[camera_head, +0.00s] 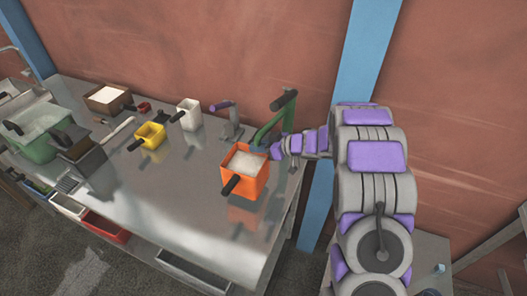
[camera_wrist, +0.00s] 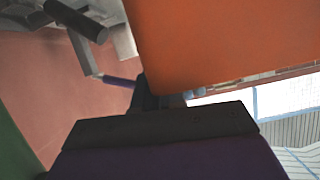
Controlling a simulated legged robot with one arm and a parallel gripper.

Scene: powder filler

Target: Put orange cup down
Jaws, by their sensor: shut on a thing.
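The orange cup (camera_head: 245,175) is a square container with a dark handle pointing to the lower left and white powder inside. In the head view it is near the right end of the metal table (camera_head: 170,215), upright, with an orange reflection on the metal below it. I cannot tell whether its base touches the table. My gripper (camera_head: 268,152) reaches it from the right and is shut on its far right side. In the wrist view the orange cup (camera_wrist: 230,40) fills the upper right, close to my gripper (camera_wrist: 165,103). The fingertips are partly hidden.
A green-framed device (camera_head: 270,125) stands just behind the cup. A purple-handled device (camera_head: 228,122), a white cup (camera_head: 188,115), a yellow cup (camera_head: 151,135) and a brown box (camera_head: 108,98) stand farther back. A green bin (camera_head: 40,135) is at left. The front middle of the table is clear.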

